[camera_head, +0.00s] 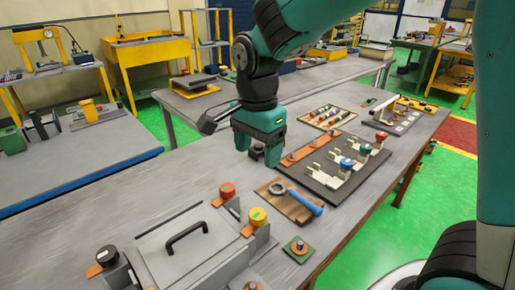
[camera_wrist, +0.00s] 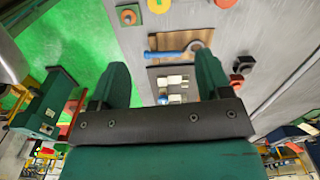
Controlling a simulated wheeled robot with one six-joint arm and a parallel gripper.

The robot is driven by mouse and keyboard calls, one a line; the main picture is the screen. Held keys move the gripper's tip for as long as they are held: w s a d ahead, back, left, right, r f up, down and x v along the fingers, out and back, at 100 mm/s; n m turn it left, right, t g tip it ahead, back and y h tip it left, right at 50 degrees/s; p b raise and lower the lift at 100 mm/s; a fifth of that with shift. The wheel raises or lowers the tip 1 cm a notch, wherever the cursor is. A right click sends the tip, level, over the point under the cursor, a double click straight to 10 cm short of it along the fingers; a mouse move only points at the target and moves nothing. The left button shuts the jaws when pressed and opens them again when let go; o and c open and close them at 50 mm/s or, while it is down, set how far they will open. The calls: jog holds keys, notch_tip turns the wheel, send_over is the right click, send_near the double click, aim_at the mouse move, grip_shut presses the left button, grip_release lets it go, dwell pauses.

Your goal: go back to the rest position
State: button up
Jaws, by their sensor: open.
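My gripper (camera_head: 264,155) is open and empty, pointing down over the grey workbench (camera_head: 205,165). In the wrist view my gripper (camera_wrist: 162,78) shows two green fingers spread apart with nothing between them. In the head view it hangs just left of a dark board (camera_head: 340,182) with an orange strip, pale holders and blue, red and green knobs. A wooden board (camera_head: 277,201) with a ring and a blue-handled tool (camera_head: 306,202) lies in front of it. The wooden board also shows in the wrist view (camera_wrist: 153,42).
A grey box (camera_head: 190,250) with a black handle stands at the front, beside red and yellow knobs (camera_head: 258,215). A tray of small parts (camera_head: 327,117) lies behind the dark board. Green floor (camera_head: 400,215) lies to the right.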

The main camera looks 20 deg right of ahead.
dwell(0.4)
jog(key=s+a+r+n+y, duration=0.1)
jog(key=s+a+n+y, duration=0.1)
jog(key=s+n, duration=0.7)
jog(key=s+a+r+n+y, duration=0.1)
jog(key=s+a+n+y, duration=0.1)
jog(key=s+n, duration=0.7)
jog(key=n, duration=0.2)
jog(key=shift+s+a+r+n, duration=0.2)
jog(key=shift+s+r+n, duration=0.1)
jog(key=shift+r, duration=0.1)
jog(key=shift+w, duration=0.1)
jog(key=shift+c, duration=0.2)
